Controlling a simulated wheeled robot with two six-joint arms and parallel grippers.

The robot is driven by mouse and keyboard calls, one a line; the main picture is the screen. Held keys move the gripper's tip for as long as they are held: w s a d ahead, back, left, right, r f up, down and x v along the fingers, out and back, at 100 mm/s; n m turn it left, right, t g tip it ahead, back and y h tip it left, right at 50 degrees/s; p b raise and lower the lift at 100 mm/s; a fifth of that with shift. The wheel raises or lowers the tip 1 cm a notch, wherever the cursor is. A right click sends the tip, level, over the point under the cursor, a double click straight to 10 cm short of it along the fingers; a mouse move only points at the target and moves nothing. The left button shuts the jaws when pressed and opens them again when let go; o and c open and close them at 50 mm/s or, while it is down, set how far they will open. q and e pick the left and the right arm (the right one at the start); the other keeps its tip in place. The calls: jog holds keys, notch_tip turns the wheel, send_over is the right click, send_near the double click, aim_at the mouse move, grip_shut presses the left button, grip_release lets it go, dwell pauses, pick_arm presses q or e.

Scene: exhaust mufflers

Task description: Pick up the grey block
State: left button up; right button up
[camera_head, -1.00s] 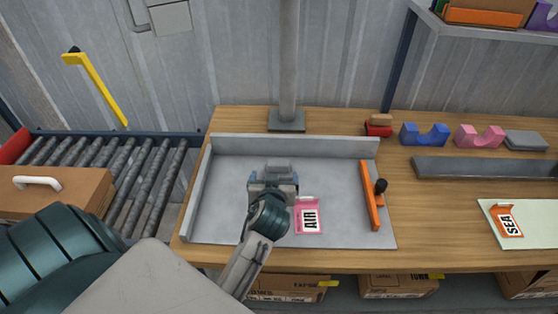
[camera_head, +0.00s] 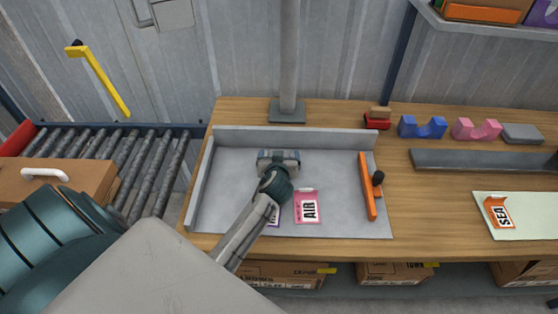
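A flat grey block (camera_head: 522,134) lies at the right end of the row on the wooden bench, beside the pink cradle. My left gripper (camera_head: 278,158) is far to the left of it, over the back middle of the grey tray (camera_head: 335,175). The gripper is seen from behind and above. Its own wrist hides part of it, so I cannot tell whether its fingers are apart or hold something grey. My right gripper is not in view.
In the tray lie a pink AIR tag (camera_head: 307,207), a partly hidden purple tag (camera_head: 273,214) and an orange bar with a black knob (camera_head: 368,187). A blue cradle (camera_head: 423,127), a pink cradle (camera_head: 476,129) and a long dark grey channel (camera_head: 480,160) are at right.

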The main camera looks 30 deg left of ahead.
pick_arm(q)
jog(key=shift+c, duration=0.4)
jog(key=c, duration=1)
jog(key=shift+r, duration=0.1)
jog(key=shift+c, duration=0.2)
